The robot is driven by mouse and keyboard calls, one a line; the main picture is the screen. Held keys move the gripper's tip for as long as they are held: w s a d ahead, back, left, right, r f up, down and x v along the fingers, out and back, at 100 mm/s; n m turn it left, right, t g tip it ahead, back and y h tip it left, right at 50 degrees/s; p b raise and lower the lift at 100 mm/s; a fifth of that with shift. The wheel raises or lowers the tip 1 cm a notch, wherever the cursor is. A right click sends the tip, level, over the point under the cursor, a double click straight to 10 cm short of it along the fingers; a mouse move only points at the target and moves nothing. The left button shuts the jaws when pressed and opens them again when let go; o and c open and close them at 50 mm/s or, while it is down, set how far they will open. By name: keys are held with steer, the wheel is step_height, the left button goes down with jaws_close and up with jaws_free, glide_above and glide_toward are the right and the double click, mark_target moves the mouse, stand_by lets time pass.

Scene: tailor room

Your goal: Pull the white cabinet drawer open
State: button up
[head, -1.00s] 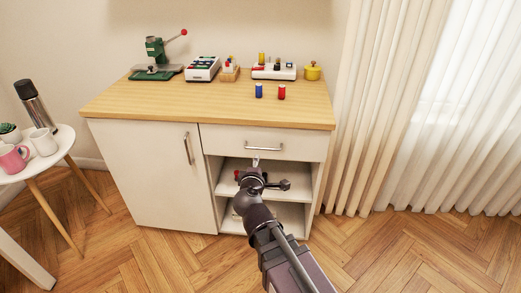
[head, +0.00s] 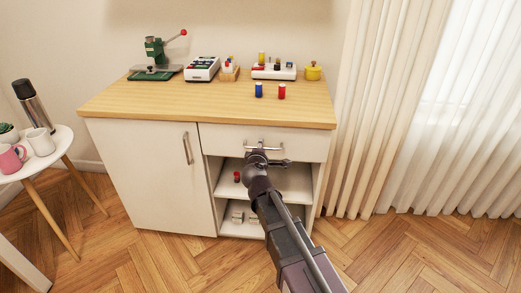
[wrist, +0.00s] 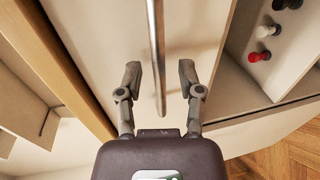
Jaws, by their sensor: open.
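The white cabinet drawer (head: 305,144) is at the upper right of the cabinet, under the wooden top, and looks shut. Its metal bar handle (head: 276,148) is partly hidden by my gripper (head: 261,147) in the head view. In the wrist view the drawer front (wrist: 105,40) fills the middle, and the handle (wrist: 156,60) runs down between the fingers of my gripper (wrist: 160,80). The fingers are open, one on each side of the bar, with a gap on both sides. I see no contact with the handle.
Below the drawer are open shelves (head: 295,180) with small spools, including a red one (wrist: 253,57). A cabinet door (head: 150,175) is to the left. Sewing tools and spools stand on the wooden top (head: 215,97). A round white table (head: 55,150) with mugs is at far left.

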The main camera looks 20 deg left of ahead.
jaws_close()
stand_by(0.4)
